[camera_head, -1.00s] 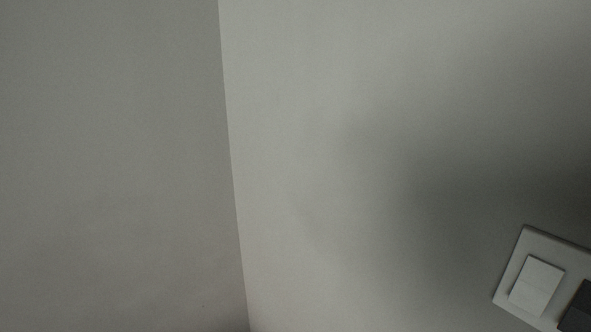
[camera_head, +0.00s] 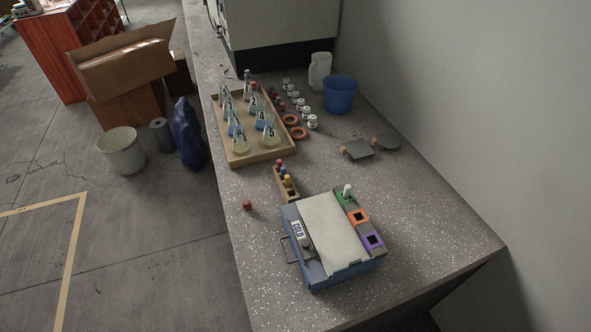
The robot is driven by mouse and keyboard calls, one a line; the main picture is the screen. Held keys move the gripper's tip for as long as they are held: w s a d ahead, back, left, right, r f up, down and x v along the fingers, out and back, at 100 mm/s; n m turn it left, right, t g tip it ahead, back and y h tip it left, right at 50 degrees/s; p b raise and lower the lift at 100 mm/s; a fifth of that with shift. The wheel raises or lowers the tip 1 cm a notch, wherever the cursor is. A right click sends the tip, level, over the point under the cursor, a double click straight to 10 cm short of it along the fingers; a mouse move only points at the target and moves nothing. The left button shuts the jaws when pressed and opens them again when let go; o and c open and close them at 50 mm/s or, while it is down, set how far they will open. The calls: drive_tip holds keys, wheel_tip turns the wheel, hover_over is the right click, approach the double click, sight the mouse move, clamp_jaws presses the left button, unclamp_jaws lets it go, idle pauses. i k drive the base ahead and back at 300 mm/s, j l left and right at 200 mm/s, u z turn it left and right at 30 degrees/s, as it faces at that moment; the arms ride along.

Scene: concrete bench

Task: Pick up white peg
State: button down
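The white peg (camera_head: 347,190) stands upright in the green-framed slot at the far end of a grey strip. The strip (camera_head: 350,207) runs along the right side of a blue box with a pale lid and a label that seems to read COLD. The orange-framed slot (camera_head: 358,217) and the purple-framed slot (camera_head: 373,240) on the same strip look dark and empty. My gripper is not in view.
The blue box (camera_head: 325,283) sits near the bench's front end. A small wooden rack (camera_head: 289,196) with coloured pegs and a loose red peg (camera_head: 247,205) are left of it. A wooden tray (camera_head: 237,163) of numbered flasks stands behind. The bench's right front is clear.

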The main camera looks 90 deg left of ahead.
sight(348, 187)
drive_tip(key=k+u, duration=0.15)
drive_tip(key=u, duration=1.6)
